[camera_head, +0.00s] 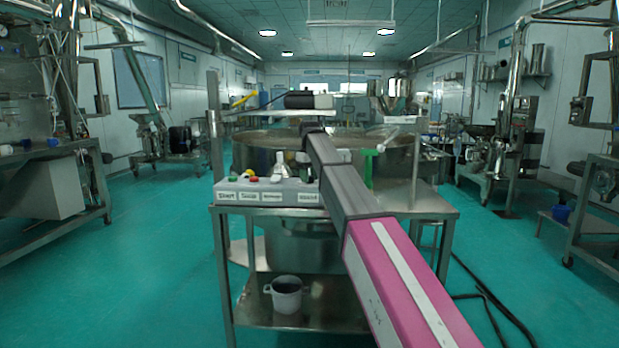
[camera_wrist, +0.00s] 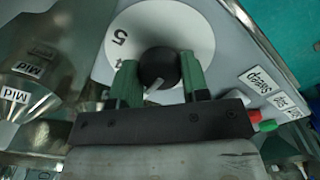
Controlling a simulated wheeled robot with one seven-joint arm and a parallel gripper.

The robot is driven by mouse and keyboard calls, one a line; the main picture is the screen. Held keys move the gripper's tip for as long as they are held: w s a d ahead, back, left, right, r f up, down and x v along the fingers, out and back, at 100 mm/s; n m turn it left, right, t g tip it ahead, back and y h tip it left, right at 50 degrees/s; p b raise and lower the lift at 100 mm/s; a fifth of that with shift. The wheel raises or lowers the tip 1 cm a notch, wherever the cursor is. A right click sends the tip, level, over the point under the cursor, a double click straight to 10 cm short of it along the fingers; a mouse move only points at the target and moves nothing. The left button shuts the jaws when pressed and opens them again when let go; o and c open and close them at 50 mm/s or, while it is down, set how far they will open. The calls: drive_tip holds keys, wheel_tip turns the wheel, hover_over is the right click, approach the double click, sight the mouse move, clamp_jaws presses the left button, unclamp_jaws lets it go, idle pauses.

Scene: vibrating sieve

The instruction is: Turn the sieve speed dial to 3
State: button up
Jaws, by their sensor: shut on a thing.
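The speed dial is a round black knob (camera_wrist: 157,64) on a white number disc (camera_wrist: 150,22) in the wrist view. A large 5 shows on the disc at the upper left, and part of another number, perhaps a 4, shows beside the left finger. A pale pointer line on the knob points down and left in the picture. My gripper (camera_wrist: 160,80) has its two green fingers shut on the knob, one on each side. The disc's lower part is hidden by the gripper. In the head view my arm hides the dial on the control panel (camera_head: 262,184).
The panel's labels (camera_head: 230,197) and red and green buttons (camera_head: 253,180) show at its left. The panel stands on a steel table (camera_head: 430,203) before the large round sieve (camera_head: 255,150). A grey bucket (camera_head: 287,294) sits on the lower shelf. Green floor is clear at the left.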

drive_tip(key=o, duration=0.9)
